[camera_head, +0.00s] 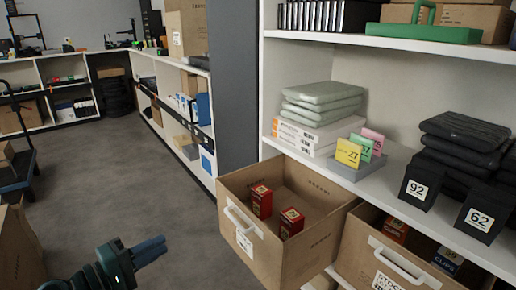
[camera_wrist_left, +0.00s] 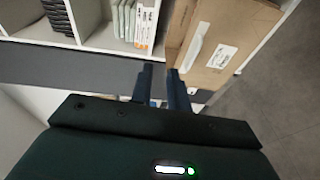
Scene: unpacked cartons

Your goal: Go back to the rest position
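My left gripper (camera_head: 150,250) is low at the left of the head view, over the floor, its dark fingers pointing right. In the left wrist view its fingers (camera_wrist_left: 163,78) stand slightly apart with nothing held between them. A brown carton (camera_head: 265,262) with a white handle and label sticks out from the shelf, well to the right of the gripper. It holds two red boxes (camera_head: 261,201), (camera_head: 291,223). In the left wrist view a brown carton (camera_wrist_left: 232,28) is beyond the fingers, not touching them. My right gripper is not in view.
The white shelf (camera_head: 384,185) at right bears folded stacks (camera_head: 322,96), coloured number cards (camera_head: 348,153) and black boxes (camera_head: 420,184). A second carton (camera_head: 361,262) stands lower right. Another carton (camera_head: 18,250) is at the left edge, near my arm. The grey floor (camera_head: 110,180) between is clear.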

